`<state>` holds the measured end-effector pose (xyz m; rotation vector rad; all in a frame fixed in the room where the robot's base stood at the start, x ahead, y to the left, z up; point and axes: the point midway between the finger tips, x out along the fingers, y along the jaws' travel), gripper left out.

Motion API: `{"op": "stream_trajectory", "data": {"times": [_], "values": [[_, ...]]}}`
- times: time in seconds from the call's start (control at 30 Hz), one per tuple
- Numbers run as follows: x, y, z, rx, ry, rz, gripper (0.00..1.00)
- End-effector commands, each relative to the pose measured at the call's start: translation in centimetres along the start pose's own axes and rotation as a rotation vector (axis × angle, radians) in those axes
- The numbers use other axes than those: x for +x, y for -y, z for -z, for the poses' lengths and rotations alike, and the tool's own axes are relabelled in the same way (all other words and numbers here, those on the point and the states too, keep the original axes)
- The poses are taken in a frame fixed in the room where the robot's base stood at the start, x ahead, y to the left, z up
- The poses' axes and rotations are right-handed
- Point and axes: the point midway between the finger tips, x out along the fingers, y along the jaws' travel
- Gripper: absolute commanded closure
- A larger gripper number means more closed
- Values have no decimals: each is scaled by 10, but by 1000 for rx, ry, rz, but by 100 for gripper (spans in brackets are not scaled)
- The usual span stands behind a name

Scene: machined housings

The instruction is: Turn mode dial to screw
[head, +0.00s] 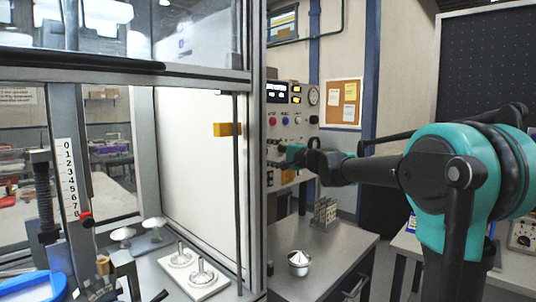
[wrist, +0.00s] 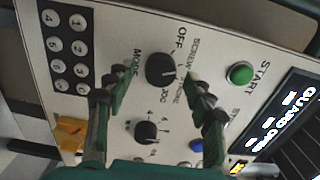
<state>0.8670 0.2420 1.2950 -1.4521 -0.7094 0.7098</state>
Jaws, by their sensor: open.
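The mode dial (wrist: 161,69) is a round black knob on a pale panel in the wrist view. MODE is printed on its left, OFF above it, SCREW to its upper right and JOG below. I cannot tell clearly which mark it points to. My gripper (wrist: 157,82) is open, with one green-and-black finger on each side of the dial's lower part; contact is not visible. In the head view my gripper (head: 291,154) is in front of the control panel (head: 311,134), and the dial cannot be made out there.
A smaller black knob (wrist: 146,131) sits just below the dial. A green START button (wrist: 241,73) and a display (wrist: 287,112) are to the right, a number keypad (wrist: 67,48) to the left. In the head view, a metal bench (head: 337,262) stands below the panel.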

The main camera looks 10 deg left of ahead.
Motion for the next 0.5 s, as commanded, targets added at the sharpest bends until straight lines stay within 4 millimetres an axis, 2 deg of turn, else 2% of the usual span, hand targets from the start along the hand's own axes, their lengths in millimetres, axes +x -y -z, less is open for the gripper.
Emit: {"op": "stream_trajectory", "data": {"times": [0.5], "values": [[-95, 0, 0, 0, -3, 0, 46]]}}
